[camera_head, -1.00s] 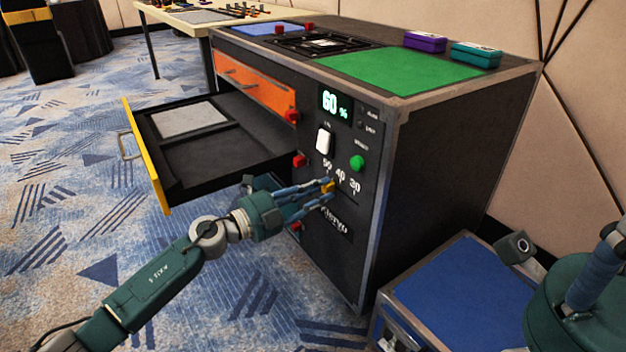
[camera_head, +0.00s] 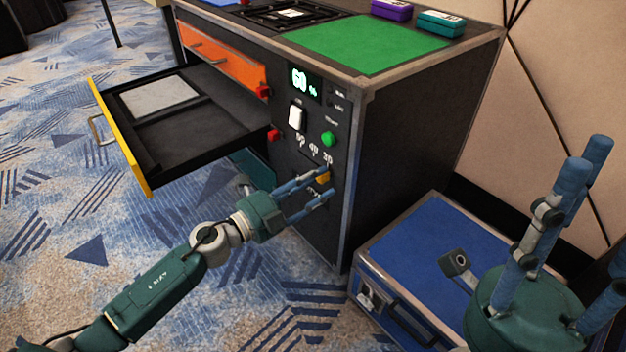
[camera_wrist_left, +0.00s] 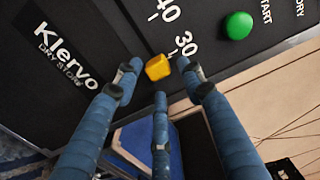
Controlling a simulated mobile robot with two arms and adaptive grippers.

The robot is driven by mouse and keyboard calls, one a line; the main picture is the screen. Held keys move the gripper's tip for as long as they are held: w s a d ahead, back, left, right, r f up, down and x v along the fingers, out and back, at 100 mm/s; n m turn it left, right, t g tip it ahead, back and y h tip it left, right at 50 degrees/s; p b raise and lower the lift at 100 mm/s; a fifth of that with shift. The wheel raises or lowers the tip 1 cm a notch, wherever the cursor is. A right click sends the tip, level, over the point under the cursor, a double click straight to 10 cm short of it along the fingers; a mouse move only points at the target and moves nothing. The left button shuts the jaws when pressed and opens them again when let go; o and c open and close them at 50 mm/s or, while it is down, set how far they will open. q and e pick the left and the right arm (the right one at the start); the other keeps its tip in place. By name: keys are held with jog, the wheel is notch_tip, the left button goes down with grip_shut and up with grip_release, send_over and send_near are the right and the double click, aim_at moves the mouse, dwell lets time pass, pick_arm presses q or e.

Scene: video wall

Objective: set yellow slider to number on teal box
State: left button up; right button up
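The yellow slider (camera_head: 323,178) is on the black front panel of the cabinet, below the number 30. In the left wrist view the slider knob (camera_wrist_left: 158,67) sits beside the 30 mark. My left gripper (camera_head: 325,184) has its fingers spread around the knob, with narrow gaps at its sides in the wrist view (camera_wrist_left: 160,74); it looks open. Contact with one side cannot be told. The teal box (camera_head: 441,24) stands on the cabinet's top; its label number is too small to read. My right gripper (camera_head: 588,205) is open and empty at lower right.
A display (camera_head: 304,84) reads 60 %. A white switch (camera_head: 296,118) and a green button (camera_head: 328,139) are above the slider. An open yellow-fronted drawer (camera_head: 115,135) juts out left. A blue-topped case (camera_head: 430,240) stands right of the cabinet. A purple box (camera_head: 392,10) is beside the teal one.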

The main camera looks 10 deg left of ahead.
pick_arm(q)
jog(key=shift+a+r, duration=0.1)
jog(key=shift+a, duration=0.05)
jog(key=shift+s+a, duration=0.1)
jog(key=shift+a, duration=0.1)
jog(key=v, duration=1.1)
jog(key=shift+s, duration=0.3)
